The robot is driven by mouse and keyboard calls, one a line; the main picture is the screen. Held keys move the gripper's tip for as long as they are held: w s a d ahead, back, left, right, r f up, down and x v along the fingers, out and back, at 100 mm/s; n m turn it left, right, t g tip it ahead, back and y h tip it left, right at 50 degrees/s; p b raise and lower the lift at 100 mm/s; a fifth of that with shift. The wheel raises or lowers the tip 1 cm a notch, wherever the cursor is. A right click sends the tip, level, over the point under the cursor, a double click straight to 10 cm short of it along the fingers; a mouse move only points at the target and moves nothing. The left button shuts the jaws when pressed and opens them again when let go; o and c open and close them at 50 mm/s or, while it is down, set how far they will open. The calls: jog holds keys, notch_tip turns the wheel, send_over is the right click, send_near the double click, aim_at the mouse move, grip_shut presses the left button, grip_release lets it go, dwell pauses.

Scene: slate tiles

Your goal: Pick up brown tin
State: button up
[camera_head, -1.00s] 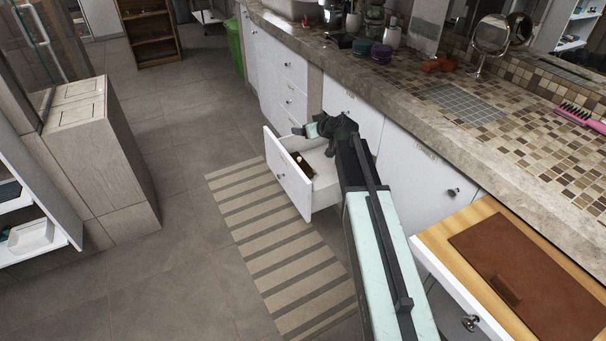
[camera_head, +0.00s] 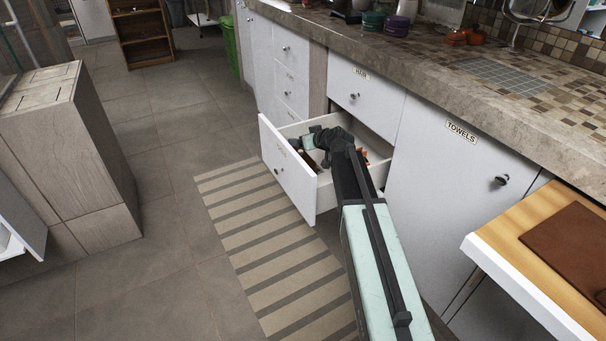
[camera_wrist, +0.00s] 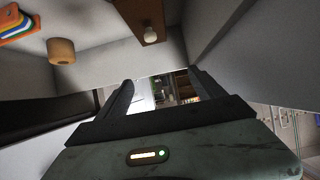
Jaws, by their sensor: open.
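My gripper (camera_head: 318,140) is over the open white drawer (camera_head: 290,182) in the head view. In the wrist view my gripper (camera_wrist: 163,86) has its two dark fingers spread, with nothing between them. A tan-brown cylinder (camera_wrist: 61,51), which may be the brown tin, stands in the drawer to the upper left of the fingers. A dark brown block with a pale round knob (camera_wrist: 151,12) lies beyond the fingers at the top. I cannot tell for sure which is the tin. In the head view my arm and gripper hide part of the drawer's contents.
Several flat coloured pieces (camera_wrist: 17,22) lie in the drawer's corner. The drawer walls rise close around the gripper. A stone counter (camera_head: 440,75) runs above and a "TOWELS" cupboard door (camera_head: 445,175) stands at right. A striped mat (camera_head: 270,255) covers clear floor in front.

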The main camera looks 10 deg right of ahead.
aim_at(303, 157)
notch_tip(303, 157, down, 6)
jog(key=b, duration=0.4)
jog(key=shift+d, duration=0.15)
jog(key=shift+b+x, duration=0.65)
jog(key=shift+x, duration=0.7)
jog(key=b+x, duration=0.3)
jog(key=x, duration=0.2)
jog(key=shift+f, duration=0.25)
jog(key=shift+r, duration=0.15)
grip_shut()
